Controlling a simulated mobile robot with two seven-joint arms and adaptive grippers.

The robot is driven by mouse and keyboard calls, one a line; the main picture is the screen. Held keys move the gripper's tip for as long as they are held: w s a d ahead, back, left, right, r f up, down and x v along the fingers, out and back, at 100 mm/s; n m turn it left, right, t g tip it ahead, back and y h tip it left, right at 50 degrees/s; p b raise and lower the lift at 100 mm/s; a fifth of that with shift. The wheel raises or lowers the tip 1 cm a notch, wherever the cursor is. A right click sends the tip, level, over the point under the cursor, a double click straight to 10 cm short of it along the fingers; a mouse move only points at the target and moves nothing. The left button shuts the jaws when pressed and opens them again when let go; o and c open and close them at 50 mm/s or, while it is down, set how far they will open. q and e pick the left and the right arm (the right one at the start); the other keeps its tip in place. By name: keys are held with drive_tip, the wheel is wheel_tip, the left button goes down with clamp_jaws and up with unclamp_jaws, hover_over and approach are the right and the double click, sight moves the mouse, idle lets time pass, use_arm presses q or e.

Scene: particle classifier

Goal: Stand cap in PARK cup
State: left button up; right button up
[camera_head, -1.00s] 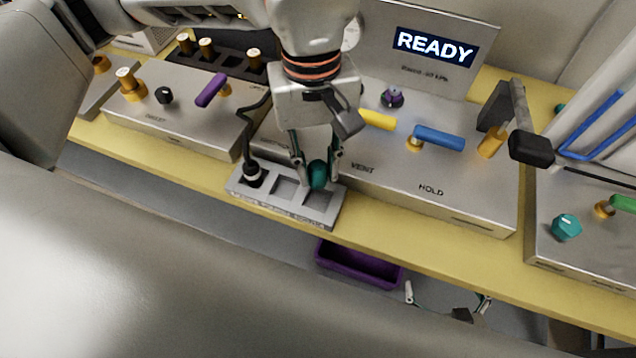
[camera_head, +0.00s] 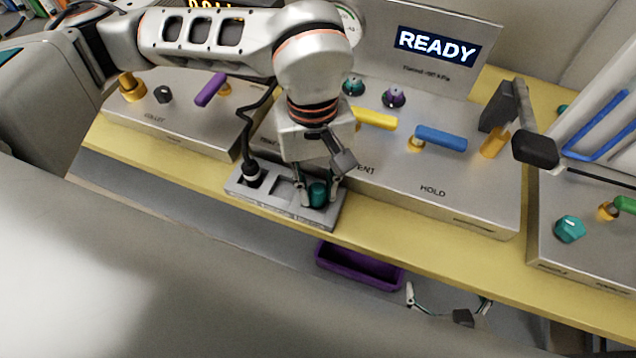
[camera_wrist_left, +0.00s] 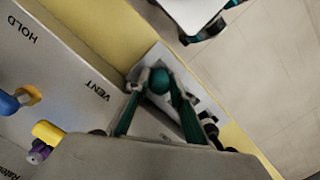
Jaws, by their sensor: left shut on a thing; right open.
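A teal cap (camera_head: 318,193) is between the fingers of my left gripper (camera_head: 319,199), which is shut on it. It sits low at the right-hand recess of a grey block (camera_head: 283,209) with a row of square recesses. In the left wrist view the round cap (camera_wrist_left: 158,82) shows between the two fingers, over the block. I cannot tell whether it touches the recess floor. The block's front lettering is too small to read. The middle recess (camera_head: 283,189) looks empty. My right gripper (camera_head: 449,296) is open and empty, below the bench's front edge.
A black plug with a cable (camera_head: 252,172) stands in the block's left recess. Behind are a metal panel with a yellow handle (camera_head: 374,119), a blue handle (camera_head: 441,138) and a READY screen (camera_head: 437,46). A purple bin (camera_head: 358,267) lies below the front edge.

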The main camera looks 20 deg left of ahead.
use_arm(q)
drive_tip(key=shift+f, duration=0.45)
drive_tip(key=o, duration=1)
drive_tip(key=r, duration=0.4)
drive_tip(key=w+r, duration=0.1)
drive_tip(key=r, duration=0.3)
drive_tip(key=r+p, duration=0.1)
drive_tip(key=r, duration=0.4)
drive_tip(key=shift+w+a+r, duration=0.1)
drive_tip(key=shift+w+a, duration=0.05)
drive_tip(key=shift+a, duration=0.25)
